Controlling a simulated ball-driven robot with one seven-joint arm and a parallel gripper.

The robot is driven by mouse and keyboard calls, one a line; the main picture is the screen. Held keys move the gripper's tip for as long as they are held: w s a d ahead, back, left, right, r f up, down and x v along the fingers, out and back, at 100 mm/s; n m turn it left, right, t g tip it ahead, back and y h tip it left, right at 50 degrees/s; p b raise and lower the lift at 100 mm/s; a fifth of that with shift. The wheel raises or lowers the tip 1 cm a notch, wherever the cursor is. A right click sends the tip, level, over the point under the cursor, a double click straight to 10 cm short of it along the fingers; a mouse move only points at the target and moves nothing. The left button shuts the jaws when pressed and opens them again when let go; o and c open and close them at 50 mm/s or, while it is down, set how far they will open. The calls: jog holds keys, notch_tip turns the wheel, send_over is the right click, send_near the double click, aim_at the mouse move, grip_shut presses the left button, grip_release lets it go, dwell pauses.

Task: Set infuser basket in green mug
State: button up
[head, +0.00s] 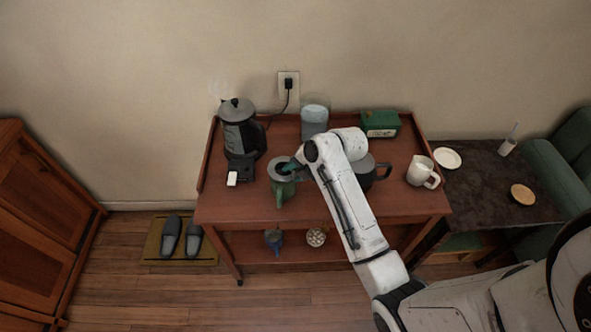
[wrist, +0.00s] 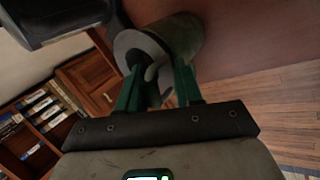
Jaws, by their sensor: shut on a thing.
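The green mug (head: 284,191) stands on the wooden cart, left of its middle. In the wrist view the mug (wrist: 184,36) lies just beyond my fingertips. The infuser basket (wrist: 131,42) shows as a grey rim at the mug's mouth, with a grey tab reaching between my fingers. My gripper (wrist: 158,78) has green fingers and is shut on the basket. In the head view my gripper (head: 291,167) is right at the mug's top and partly covers the basket. I cannot tell whether the basket is fully seated or held slightly above the mug.
A dark kettle (head: 242,133) stands left of the mug, with a small white block (head: 232,179) near it. A clear canister (head: 314,121), green tin (head: 380,122), dark pot (head: 366,172) and white jug (head: 419,171) share the top (head: 330,204). My arm crosses its right part.

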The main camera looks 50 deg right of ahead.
jog(key=shift+f, duration=0.3)
jog(key=shift+s+a+f+b, duration=0.15)
jog(key=shift+s+f+b, duration=0.15)
jog(key=shift+f+b, duration=0.3)
jog(key=o, duration=0.8)
jog(key=shift+f, duration=0.1)
jog(key=shift+o, duration=0.3)
jog(key=shift+w+r+p, duration=0.1)
jog(key=shift+r+p, duration=0.5)
jog(key=shift+r, duration=0.05)
jog(key=shift+o, duration=1.4)
jog(key=shift+r, duration=0.2)
jog(key=shift+w+r+p, duration=0.15)
jog(key=shift+r+p, duration=2.7)
jog(key=shift+r, duration=0.65)
